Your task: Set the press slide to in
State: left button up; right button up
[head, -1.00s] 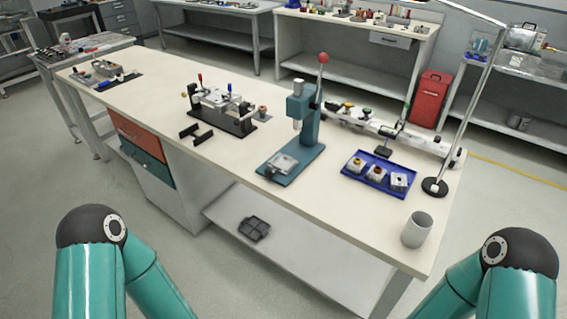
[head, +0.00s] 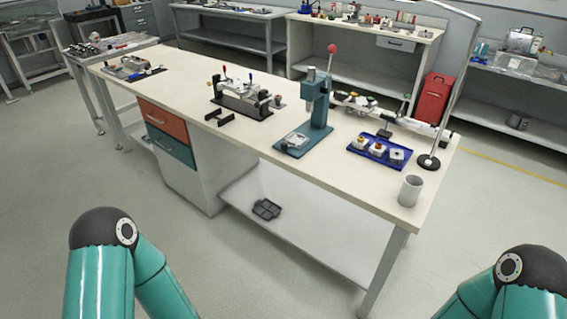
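The teal arbor press (head: 315,108) stands upright on the long workbench, right of the middle, with a red ball on its lever (head: 332,49). Its slide (head: 293,141), a light metal plate, lies on the press base at the front; how far it is in or out is too small to tell. Both my arms show only as teal links with dark joints at the bottom left and bottom right. Neither gripper is in view, and nothing of mine is near the press.
The workbench (head: 248,142) has a blue tray (head: 379,150) with small parts, a grey cup (head: 410,190) near its right corner and a lamp base (head: 428,162). A clamping fixture (head: 242,99) and a black bracket (head: 219,118) stand left of the press. The floor in front is clear.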

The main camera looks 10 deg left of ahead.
aim_at(296, 141)
jog(key=k, duration=0.5)
jog(key=u, duration=0.25)
jog(key=i, duration=1.9)
jog(key=z, duration=0.6)
